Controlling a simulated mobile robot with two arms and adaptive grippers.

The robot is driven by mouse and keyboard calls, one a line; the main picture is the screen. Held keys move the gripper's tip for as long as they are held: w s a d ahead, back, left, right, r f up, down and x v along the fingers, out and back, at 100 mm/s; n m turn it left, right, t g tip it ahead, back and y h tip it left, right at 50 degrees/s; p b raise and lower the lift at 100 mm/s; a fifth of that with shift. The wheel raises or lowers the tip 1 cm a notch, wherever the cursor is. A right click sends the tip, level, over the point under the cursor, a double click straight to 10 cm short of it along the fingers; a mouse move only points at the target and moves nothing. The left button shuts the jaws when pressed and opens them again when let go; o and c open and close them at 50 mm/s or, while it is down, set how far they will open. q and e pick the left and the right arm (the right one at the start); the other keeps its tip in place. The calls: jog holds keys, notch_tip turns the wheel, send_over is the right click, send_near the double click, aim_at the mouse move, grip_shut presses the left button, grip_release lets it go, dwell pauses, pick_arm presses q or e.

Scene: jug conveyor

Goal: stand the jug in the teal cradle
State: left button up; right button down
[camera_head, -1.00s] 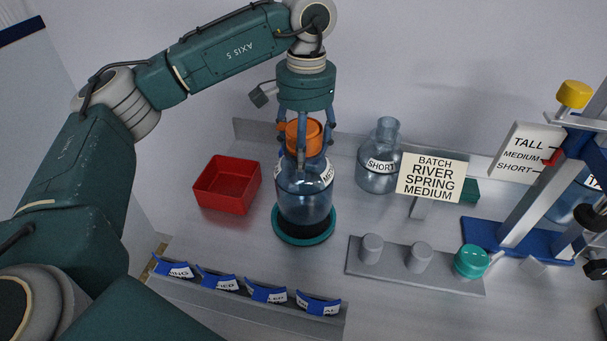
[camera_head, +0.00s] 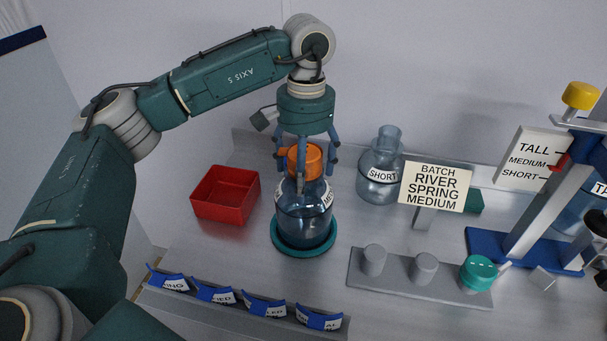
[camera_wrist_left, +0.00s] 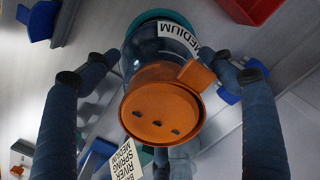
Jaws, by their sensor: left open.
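The jug (camera_head: 304,222) is clear blue with an orange cap and a white label, which reads MEDIUM in the wrist view (camera_wrist_left: 180,38). It stands upright with its base inside the ring of the teal cradle (camera_head: 303,250). My left gripper (camera_head: 305,172) points down over the jug from above. Its fingers are spread on both sides of the orange cap (camera_wrist_left: 162,112), with gaps visible in the wrist view. The fingers hide part of the jug's neck and label.
A red bin (camera_head: 225,194) stands left of the cradle. A SHORT jug (camera_head: 381,180) and a batch sign (camera_head: 435,187) stand behind right. A pegged grey bar with a teal cap (camera_head: 478,272) lies front right. Blue label holders (camera_head: 263,305) line the front. A gauge stand (camera_head: 545,215) is at right.

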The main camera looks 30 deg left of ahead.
pick_arm(q)
notch_tip(320, 180, up, 12)
jog(key=shift+w+d+f, duration=0.1)
jog(key=shift+w+f, duration=0.05)
jog(key=shift+f, duration=0.1)
dwell(0.6)
